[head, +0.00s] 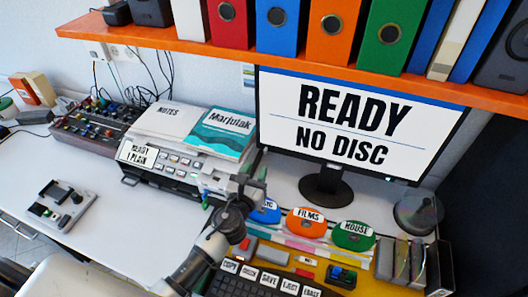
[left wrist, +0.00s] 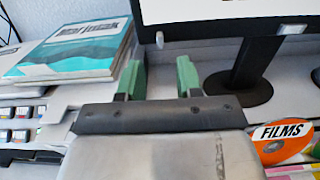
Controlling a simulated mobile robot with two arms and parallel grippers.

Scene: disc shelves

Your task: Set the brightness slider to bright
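The monitor (head: 352,128) reads "READY NO DISC" and stands behind my left gripper (head: 240,187). In the left wrist view its lower edge runs across the top. A small white knob (left wrist: 160,40) shows by the monitor's lower left end, and a small white block (left wrist: 291,28) sits on its lower bezel farther right. I cannot tell for sure which of these is the brightness slider. The left gripper's green fingers (left wrist: 158,77) are spread apart with nothing between them, pointing toward the monitor's lower left. My right gripper is not in view.
A printer (head: 165,168) with books on top stands left of the gripper. Discs labelled FILMS (head: 306,220) and HOUSE (head: 353,235) and a keyboard (head: 262,281) lie at the right front. The monitor's round foot (head: 326,190) is close by. An orange shelf (head: 270,62) hangs above.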

